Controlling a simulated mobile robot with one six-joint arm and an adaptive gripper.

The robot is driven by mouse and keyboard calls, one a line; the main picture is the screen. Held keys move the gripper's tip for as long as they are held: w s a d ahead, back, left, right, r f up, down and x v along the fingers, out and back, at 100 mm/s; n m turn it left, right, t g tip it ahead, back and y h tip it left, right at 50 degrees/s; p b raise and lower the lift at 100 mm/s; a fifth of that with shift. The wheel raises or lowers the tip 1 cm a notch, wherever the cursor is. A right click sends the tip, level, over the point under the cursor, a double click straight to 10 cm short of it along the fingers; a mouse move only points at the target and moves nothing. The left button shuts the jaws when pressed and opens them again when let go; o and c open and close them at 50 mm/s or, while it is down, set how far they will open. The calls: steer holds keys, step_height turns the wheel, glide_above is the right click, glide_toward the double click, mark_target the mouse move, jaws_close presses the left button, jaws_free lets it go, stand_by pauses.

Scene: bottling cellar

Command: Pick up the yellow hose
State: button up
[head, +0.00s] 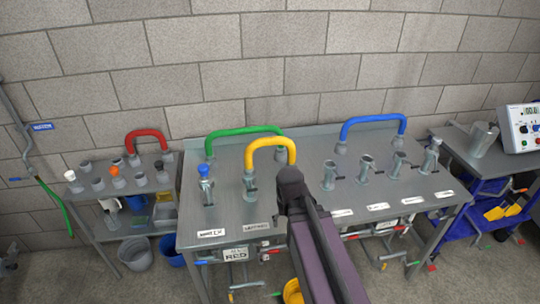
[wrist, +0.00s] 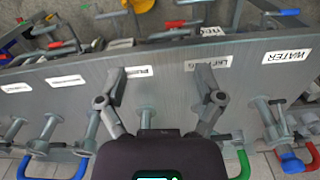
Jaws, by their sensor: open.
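The yellow hose (head: 270,142) is an upright arch on the grey bench in the head view. Its left end meets a metal stub near the bench front; its right end goes down behind my dark arm, so that joint is hidden. My gripper shows in the wrist view (wrist: 161,82), with two grey fingers spread wide over the bench's labelled front edge and nothing between them. In the head view my arm covers the fingers. The yellow hose cannot be made out in the wrist view.
A green hose (head: 243,130) arches just behind the yellow one. A blue hose (head: 373,121) stands right, a red hose (head: 146,134) on the left side table. Several metal stubs line the bench (head: 225,215), with a blue-capped valve (head: 205,180) at left. A control box (head: 521,127) stands far right.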

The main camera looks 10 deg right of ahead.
steer(key=w+r+m+t+p, duration=0.1)
steer(key=w+r+m+p, duration=0.7)
steer(key=w+r+p, duration=0.45)
steer(key=m+t+p, duration=0.1)
steer(key=m+p, duration=0.8)
steer(key=p, duration=0.3)
glide_toward(271, 138)
steer(key=r, duration=0.2)
steer(key=shift+s+a, duration=0.15)
steer(key=shift+s, duration=0.25)
steer(key=shift+f, duration=0.1)
steer(key=f+b, duration=0.2)
steer(key=w+f+b, duration=0.1)
steer(key=f+b, duration=0.4)
steer(key=b, duration=0.1)
steer(key=shift+w+f, duration=0.25)
steer(key=shift+f, duration=0.05)
steer(key=shift+w+f+b, duration=0.1)
steer(key=shift+f+b, duration=0.25)
steer(key=shift+f, duration=0.15)
steer(key=shift+w+f+b, duration=0.2)
steer(key=shift+f+b, duration=0.6)
steer(key=shift+b, duration=0.05)
steer(key=shift+w+f+b, duration=0.25)
steer(key=shift+f+b, duration=0.55)
steer(key=shift+w+f+b, duration=0.2)
steer(key=shift+f+b, duration=0.6)
steer(key=shift+b, duration=0.05)
